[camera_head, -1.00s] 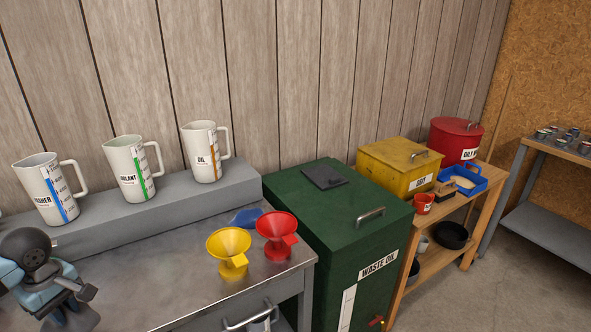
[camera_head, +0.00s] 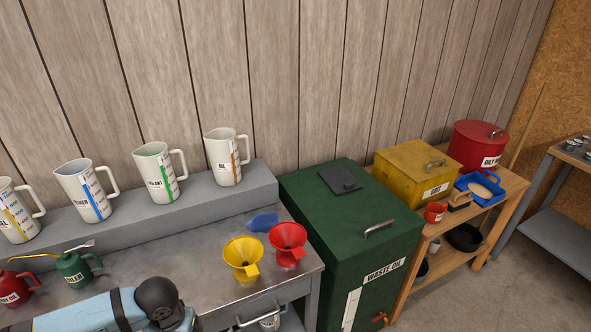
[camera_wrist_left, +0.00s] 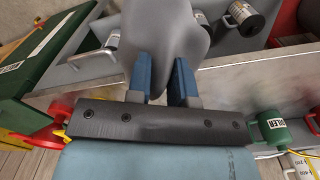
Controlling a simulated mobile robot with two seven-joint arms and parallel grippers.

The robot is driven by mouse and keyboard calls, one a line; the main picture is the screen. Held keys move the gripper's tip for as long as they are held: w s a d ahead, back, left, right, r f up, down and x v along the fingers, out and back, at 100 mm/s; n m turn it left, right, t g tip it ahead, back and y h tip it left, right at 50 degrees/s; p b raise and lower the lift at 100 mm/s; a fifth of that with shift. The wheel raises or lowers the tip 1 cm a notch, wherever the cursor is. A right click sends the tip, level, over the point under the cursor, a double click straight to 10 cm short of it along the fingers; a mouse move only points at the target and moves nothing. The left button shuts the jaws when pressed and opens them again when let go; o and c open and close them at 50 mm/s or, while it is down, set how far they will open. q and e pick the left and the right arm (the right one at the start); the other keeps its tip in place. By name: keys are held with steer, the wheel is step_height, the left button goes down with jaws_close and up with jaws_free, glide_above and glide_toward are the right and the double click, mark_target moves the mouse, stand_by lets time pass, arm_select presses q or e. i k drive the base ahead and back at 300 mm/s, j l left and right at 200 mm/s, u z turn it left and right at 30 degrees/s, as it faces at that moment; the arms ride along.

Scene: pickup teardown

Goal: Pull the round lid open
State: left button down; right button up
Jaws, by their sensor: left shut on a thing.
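The red round can labelled OILY, its last word partly cut off, stands on the wooden bench at the back right in the head view. Its round lid (camera_head: 476,132) sits on top, with a small handle (camera_head: 496,133). My left arm lies low at the left of the head view, far from the can; its gripper is out of that frame. In the left wrist view my left gripper (camera_wrist_left: 160,80) is shut on a grey, soft-looking thing (camera_wrist_left: 165,35), perhaps a rag, above the metal workbench. My right gripper is not in view.
A green waste oil box (camera_head: 335,225) and a yellow box (camera_head: 416,172) stand between the workbench (camera_head: 205,250) and the can. A blue tray (camera_head: 481,190) and a red cup (camera_head: 435,212) are in front of the can. Yellow (camera_head: 243,257) and red (camera_head: 288,240) funnels stand near my left arm.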

mark_target(483, 132)
steer(key=i+l+z, duration=0.3)
steer(key=l+z, duration=0.15)
steer(key=i+l+z, duration=0.65)
steer(key=z, duration=0.25)
steer(key=i+z, duration=0.45)
steer(key=i+u, duration=0.35)
steer(key=i+l+u, duration=0.2)
steer(key=u, duration=0.15)
steer(key=i+l+u, duration=0.2)
steer(key=u, duration=0.15)
steer(key=i+l+u, duration=0.1)
steer(key=u, duration=0.25)
steer(key=i+l+u, duration=0.2)
steer(key=u, duration=0.15)
steer(key=i+l+u, duration=0.2)
steer(key=u, duration=0.15)
